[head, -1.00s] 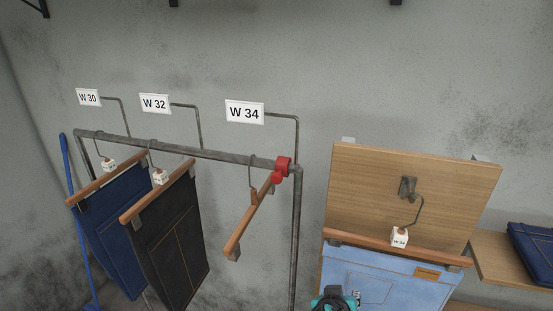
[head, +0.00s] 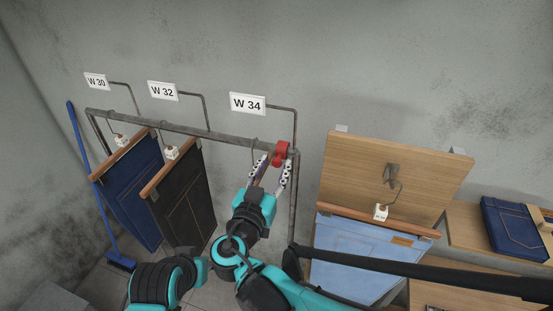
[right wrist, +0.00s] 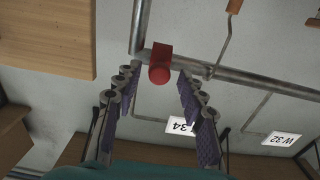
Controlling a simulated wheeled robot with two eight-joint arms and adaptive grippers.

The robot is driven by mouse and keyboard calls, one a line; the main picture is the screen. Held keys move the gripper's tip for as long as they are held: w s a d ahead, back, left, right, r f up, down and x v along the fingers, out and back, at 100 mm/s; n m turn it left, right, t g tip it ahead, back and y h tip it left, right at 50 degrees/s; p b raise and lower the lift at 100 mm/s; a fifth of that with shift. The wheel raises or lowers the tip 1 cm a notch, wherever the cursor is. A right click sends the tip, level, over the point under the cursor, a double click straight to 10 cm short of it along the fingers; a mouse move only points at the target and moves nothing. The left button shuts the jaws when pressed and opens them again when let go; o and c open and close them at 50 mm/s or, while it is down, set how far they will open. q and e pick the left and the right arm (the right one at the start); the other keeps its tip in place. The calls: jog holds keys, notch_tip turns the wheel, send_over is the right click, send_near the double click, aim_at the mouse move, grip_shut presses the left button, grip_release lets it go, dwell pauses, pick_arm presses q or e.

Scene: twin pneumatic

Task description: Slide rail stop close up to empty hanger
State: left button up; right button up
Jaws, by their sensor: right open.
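The red rail stop (head: 281,152) sits on the grey rail (head: 200,133) near its right end, by the corner post. My right gripper (head: 276,165) is open, its two fingers pointing up at the stop from in front and below. In the right wrist view the stop (right wrist: 160,65) shows between and just beyond the open fingertips (right wrist: 158,76), with no visible grip on it. The empty hanger hangs left of the stop in the head view; my gripper hides most of it. Its hook (right wrist: 221,50) shows in the wrist view, with a gap of rail between hook and stop. My left gripper is not in view.
Blue jeans (head: 135,190) and black jeans (head: 185,200) hang further left on the rail. A W 34 sign (head: 248,103) stands above the rail. A wooden board (head: 390,170) with light blue jeans (head: 355,255) is at right.

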aim_at(272, 150)
jog(key=shift+x, duration=1.1)
grip_shut()
jog(key=shift+w+a+b, duration=0.2)
jog(key=shift+w+a, duration=0.05)
jog(key=shift+a, duration=0.4)
jog(key=shift+w+a+b, duration=0.15)
jog(key=shift+w+a, duration=0.05)
jog(key=shift+a, duration=0.5)
grip_release()
jog(key=shift+d, duration=0.1)
jog(key=shift+s, duration=0.1)
jog(key=shift+r, duration=0.15)
notch_tip(272, 150, up, 10)
